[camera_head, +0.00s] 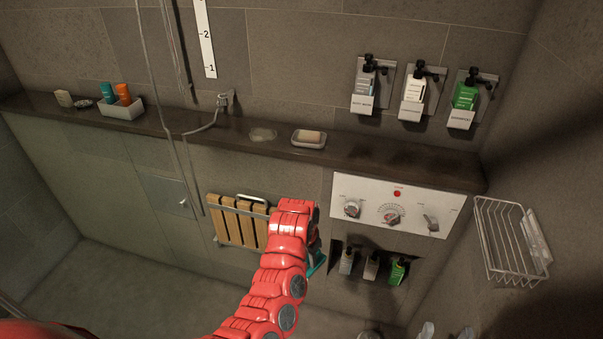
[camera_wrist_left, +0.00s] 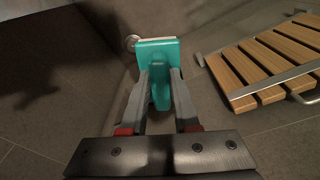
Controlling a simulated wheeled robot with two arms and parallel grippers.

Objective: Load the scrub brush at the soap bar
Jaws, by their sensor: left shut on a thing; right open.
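A teal scrub brush with a pale edge (camera_wrist_left: 158,50) is held between the two fingers of my left gripper (camera_wrist_left: 160,82), which is shut on its handle. In the head view a bit of the teal brush (camera_head: 318,264) shows beside my red left arm, below the ledge; the arm hides most of the gripper (camera_head: 314,243). A pinkish-tan soap bar (camera_head: 309,136) lies in a pale soap dish (camera_head: 298,142) on the dark ledge, above and apart from the brush. My right gripper is not in view.
The ledge (camera_head: 385,155) also bears a clear flat dish (camera_head: 263,134) and a tray of bottles (camera_head: 122,111). A wooden slatted seat (camera_head: 238,222), a white control panel (camera_head: 372,218) and a niche with bottles (camera_head: 347,262) surround my arm. A wire basket (camera_head: 508,240) hangs at right.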

